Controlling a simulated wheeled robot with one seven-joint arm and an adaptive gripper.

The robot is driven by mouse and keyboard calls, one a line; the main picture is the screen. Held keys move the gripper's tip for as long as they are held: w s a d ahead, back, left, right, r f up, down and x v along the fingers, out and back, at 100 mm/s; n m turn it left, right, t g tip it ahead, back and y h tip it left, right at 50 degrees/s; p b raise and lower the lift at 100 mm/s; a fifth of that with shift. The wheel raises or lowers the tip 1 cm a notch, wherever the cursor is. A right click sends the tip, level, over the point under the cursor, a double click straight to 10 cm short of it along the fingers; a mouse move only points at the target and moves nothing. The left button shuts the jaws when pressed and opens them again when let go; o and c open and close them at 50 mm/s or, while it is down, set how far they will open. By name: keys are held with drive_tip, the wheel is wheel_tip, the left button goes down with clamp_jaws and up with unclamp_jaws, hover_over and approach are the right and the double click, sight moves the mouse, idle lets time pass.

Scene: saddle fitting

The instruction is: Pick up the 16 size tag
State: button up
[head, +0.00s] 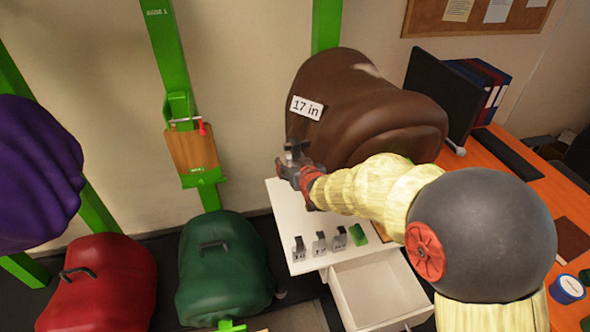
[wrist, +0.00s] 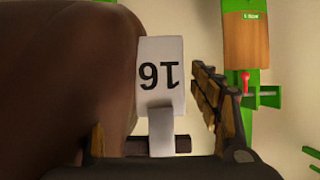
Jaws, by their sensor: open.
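The 16 size tag (wrist: 161,75) is a pale plate with a black "16" that reads upside down in the wrist view. It lies between the fingers of my gripper (wrist: 158,112), with a narrow gap to the right finger. The left finger is mostly hidden, so contact there cannot be judged. In the head view my gripper (head: 298,168) is open above the back of the white cabinet top (head: 277,197), beside the brown saddle (head: 362,115). A small grey piece shows at its tip, but no number can be read there.
Several small grey tags (head: 319,242) and a green block (head: 357,234) stand along the cabinet top's front. An open drawer (head: 375,290) juts out below. The brown saddle, labelled "17 in" (head: 306,108), is close to my gripper. Green (head: 222,265) and red (head: 102,285) saddles lie left.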

drive_tip(key=c, duration=1.3)
